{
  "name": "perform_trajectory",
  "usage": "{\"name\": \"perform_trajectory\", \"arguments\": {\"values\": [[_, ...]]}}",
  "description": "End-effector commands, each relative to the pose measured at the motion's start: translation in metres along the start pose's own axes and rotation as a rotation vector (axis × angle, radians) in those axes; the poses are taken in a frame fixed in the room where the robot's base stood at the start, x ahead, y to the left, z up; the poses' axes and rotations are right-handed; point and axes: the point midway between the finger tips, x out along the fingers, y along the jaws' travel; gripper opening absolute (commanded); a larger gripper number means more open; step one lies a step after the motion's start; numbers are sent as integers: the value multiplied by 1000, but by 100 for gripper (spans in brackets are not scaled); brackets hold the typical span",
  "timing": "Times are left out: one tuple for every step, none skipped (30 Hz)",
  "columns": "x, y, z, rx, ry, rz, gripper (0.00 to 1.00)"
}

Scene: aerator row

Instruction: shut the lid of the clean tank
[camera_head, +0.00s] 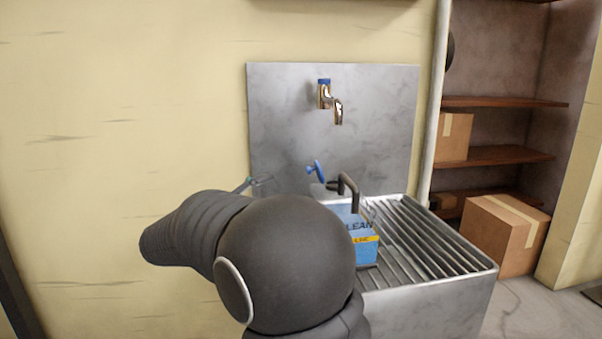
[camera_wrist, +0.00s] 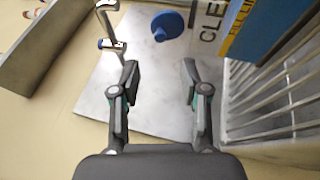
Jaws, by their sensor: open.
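The clean tank (camera_head: 366,249) is a blue box with a CLEAN label and a yellow line band, standing on the ribbed metal sink. My dark arm hides its left part in the head view. Its labelled side shows at the top right of the wrist view (camera_wrist: 262,30). A dark bent bar (camera_head: 349,188) rises at the tank's top. I cannot tell the lid apart clearly or how it stands. A blue round piece (camera_wrist: 167,25) lies beyond my fingertips. My gripper (camera_wrist: 160,72) is open and empty, left of the tank in the wrist view.
A metal backsplash (camera_head: 280,115) carries a brass tap (camera_head: 331,102) with a blue top. A blue knob (camera_head: 316,170) sits below it. The sink's ribbed top (camera_head: 430,245) is clear right of the tank. Shelves with cardboard boxes (camera_head: 503,232) stand at the right.

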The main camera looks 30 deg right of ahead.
Motion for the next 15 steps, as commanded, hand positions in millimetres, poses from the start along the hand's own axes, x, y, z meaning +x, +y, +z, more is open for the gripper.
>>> {"name": "perform_trajectory", "arguments": {"values": [[11, -1, 1, 0, -4, 0, 45], [17, -1, 1, 0, -3, 0, 45], [24, -1, 1, 0, -4, 0, 45], [30, -1, 1, 0, -3, -1, 45], [35, -1, 1, 0, -3, -1, 45], [43, 0, 1, 1, -3, -1, 45], [48, 0, 1, 1, -1, 0, 45], [53, 0, 1, 1, -1, 0, 45], [59, 0, 0, 1, -1, -1, 45], [64, -1, 0, 0, 0, -1, 45], [68, 0, 0, 0, 0, -1, 45], [74, 0, 0, 0, 0, 0, 45], [77, 0, 0, 0, 3, 0, 45], [80, 0, -1, 0, 3, 0, 45], [84, 0, 0, 0, 3, 0, 45]]}}
